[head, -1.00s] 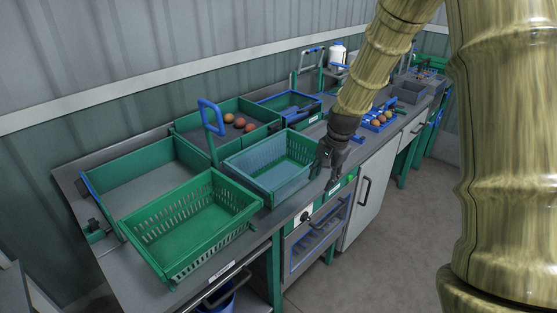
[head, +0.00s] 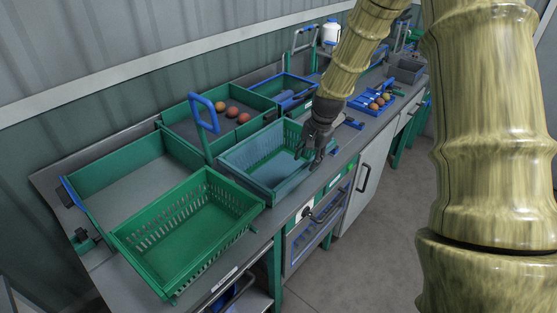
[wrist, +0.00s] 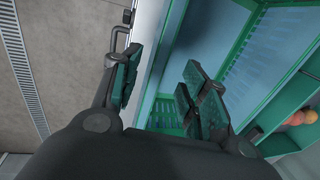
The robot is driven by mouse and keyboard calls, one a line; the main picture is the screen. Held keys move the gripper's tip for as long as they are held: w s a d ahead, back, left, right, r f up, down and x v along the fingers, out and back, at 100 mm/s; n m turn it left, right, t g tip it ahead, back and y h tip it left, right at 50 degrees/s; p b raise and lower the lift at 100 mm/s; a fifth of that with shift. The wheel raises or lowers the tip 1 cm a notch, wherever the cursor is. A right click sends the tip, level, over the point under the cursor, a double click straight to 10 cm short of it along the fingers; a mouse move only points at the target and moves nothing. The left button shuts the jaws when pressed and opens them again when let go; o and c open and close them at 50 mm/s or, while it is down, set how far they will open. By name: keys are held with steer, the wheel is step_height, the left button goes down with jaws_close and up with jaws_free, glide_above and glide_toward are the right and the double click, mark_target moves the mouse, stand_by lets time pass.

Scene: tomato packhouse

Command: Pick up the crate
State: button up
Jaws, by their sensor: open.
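A blue-tinted slatted crate (head: 243,177) with green parts stands on the counter and looks empty. A green slatted crate (head: 150,254), also empty, sits to its left, nearer me. My gripper (head: 312,152) is open and empty at the right end of the blue-tinted crate. In the wrist view, one finger of my gripper (wrist: 160,95) is over the inside of the blue-tinted crate (wrist: 215,45) and the other is outside its wall. I cannot tell whether the fingers touch the wall.
A grey-floored green tray (head: 125,193) and a green tray (head: 175,128) with several tomatoes stand behind. A blue upright handle (head: 205,115) rises beside the crates. A blue tray (head: 360,105) with tomatoes lies to the right. Open floor (head: 365,240) lies in front.

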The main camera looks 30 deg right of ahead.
mark_target(307, 164)
steer(key=shift+s+a+f+p, duration=0.1)
steer(key=shift+f+p, duration=0.3)
steer(key=shift+f, duration=0.1)
steer(key=p+x, duration=0.1)
steer(key=x, duration=0.1)
steer(key=shift+f, duration=0.25)
steer(key=shift+p+x, duration=0.5)
steer(key=shift+x, duration=0.6)
jaws_close()
